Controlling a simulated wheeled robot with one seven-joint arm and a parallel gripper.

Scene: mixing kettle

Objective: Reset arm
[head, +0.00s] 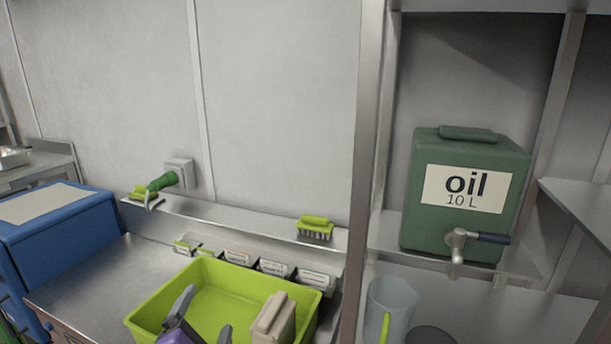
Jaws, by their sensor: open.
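My gripper (207,312) shows at the bottom edge of the head view, over the lime-green bin (224,271). Its two dark grey fingers are apart, with nothing seen between them. A purple part shows below the left finger. The rest of my arm is out of frame.
A beige block-like object (271,318) stands in the bin, right of my gripper. A blue box (58,240) is at left. Green brushes (315,227) lie on the wall ledge. A green oil canister (468,226) with a tap stands on the right shelf, above a clear container (389,301).

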